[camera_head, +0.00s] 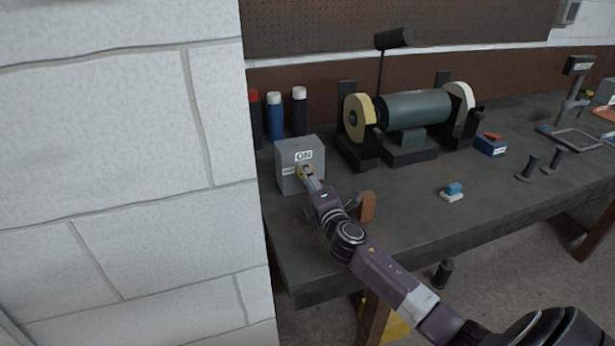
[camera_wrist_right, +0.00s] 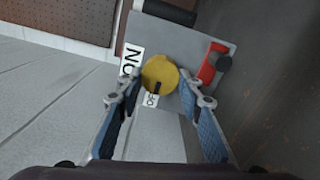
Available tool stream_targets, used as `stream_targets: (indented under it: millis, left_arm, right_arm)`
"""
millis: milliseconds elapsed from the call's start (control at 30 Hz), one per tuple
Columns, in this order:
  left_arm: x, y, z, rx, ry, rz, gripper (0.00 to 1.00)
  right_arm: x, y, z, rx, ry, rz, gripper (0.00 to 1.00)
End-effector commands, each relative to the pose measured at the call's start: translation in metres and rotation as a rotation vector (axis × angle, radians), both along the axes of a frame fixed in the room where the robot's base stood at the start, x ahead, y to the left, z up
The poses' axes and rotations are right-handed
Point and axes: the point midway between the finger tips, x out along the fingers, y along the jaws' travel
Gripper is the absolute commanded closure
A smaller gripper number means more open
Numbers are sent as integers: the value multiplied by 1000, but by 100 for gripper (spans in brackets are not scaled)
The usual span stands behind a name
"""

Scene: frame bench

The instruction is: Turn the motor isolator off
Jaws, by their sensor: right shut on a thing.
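The motor isolator is a grey box (camera_head: 287,153) at the left end of the bench, with an ON label (camera_head: 304,156) at the top of its face and a smaller label (camera_head: 288,171) at the left. In the right wrist view its round yellow knob (camera_wrist_right: 160,72) shows a black mark beside the small label, which seems to read OFF (camera_wrist_right: 151,100). My right gripper (camera_head: 306,171) is at the box face. Its two blue-padded fingers (camera_wrist_right: 160,82) are on either side of the yellow knob, shut on it. My left gripper is not in view.
A bench grinder (camera_head: 415,110) stands right of the box, with several bottles (camera_head: 275,117) behind. A white block wall (camera_head: 130,170) is close on the left. The bench's front middle is mostly clear.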

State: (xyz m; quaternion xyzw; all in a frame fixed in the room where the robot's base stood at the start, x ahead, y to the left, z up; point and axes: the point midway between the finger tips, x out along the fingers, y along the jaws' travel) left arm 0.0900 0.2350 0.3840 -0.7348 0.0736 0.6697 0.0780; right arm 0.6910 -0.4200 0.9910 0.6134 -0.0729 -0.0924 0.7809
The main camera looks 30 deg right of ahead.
Motion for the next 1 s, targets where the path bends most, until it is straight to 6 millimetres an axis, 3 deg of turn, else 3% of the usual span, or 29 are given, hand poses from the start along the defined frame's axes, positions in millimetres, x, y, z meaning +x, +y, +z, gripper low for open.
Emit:
stream_targets:
  millis: [33, 67, 200, 600, 1000]
  left_arm:
    - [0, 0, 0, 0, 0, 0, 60]
    - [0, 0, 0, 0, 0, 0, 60]
    - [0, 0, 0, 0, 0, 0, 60]
    - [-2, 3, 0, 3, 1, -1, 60]
    - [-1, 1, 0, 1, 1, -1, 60]
  right_arm:
    - [0, 1, -2, -2, 3, 1, 91]
    - [0, 1, -2, -2, 3, 1, 64]
    - [0, 1, -1, -1, 3, 1, 49]
    - [-7, 2, -1, -1, 1, 1, 49]
    - [-78, 20, -3, 0, 4, 2, 49]
